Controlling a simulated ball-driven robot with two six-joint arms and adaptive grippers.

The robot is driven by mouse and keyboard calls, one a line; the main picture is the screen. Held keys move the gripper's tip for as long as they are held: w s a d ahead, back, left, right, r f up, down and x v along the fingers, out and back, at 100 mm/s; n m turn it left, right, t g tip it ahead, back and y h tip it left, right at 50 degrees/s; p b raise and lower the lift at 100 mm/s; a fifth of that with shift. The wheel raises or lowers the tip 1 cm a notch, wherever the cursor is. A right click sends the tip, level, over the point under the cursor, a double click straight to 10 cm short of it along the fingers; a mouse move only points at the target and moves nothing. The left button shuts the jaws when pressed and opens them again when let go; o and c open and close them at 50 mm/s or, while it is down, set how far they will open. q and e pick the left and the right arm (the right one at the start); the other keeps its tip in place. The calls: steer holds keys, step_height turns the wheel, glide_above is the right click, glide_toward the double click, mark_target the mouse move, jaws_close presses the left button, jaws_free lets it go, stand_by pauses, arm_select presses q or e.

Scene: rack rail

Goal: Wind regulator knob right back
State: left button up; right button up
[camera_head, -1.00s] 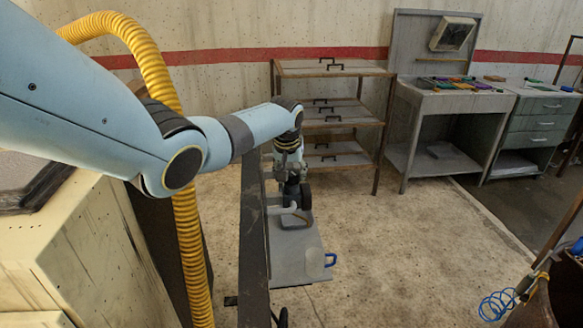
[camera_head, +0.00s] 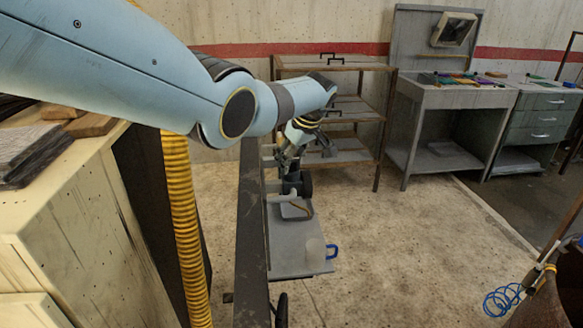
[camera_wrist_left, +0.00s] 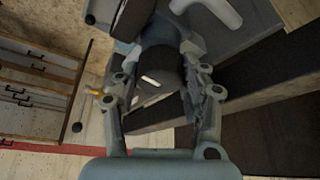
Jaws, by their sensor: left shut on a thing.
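The regulator knob (camera_wrist_left: 163,72) is a dark cylinder with a short white mark on its end, in the middle of the left wrist view. My left gripper (camera_wrist_left: 165,52) has a finger on each side of the knob and is shut on it. In the head view my left gripper (camera_head: 291,158) reaches down, tilted, over a dark upright part on a grey panel (camera_head: 290,252) beside a dark rail. The knob is mostly hidden behind the gripper there. My right gripper is out of view.
The long dark rail (camera_head: 251,235) runs close along the left of the grey panel. A yellow ribbed hose (camera_head: 180,215) hangs near my left arm.

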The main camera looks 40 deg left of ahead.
arm_select(q)
steer(key=shift+n+g+b, duration=0.4)
steer(key=shift+n+b, duration=0.8)
steer(key=o, duration=1.2)
steer(key=shift+c, duration=0.2)
steer(key=v, duration=1.2)
steer(key=shift+w+r, duration=0.15)
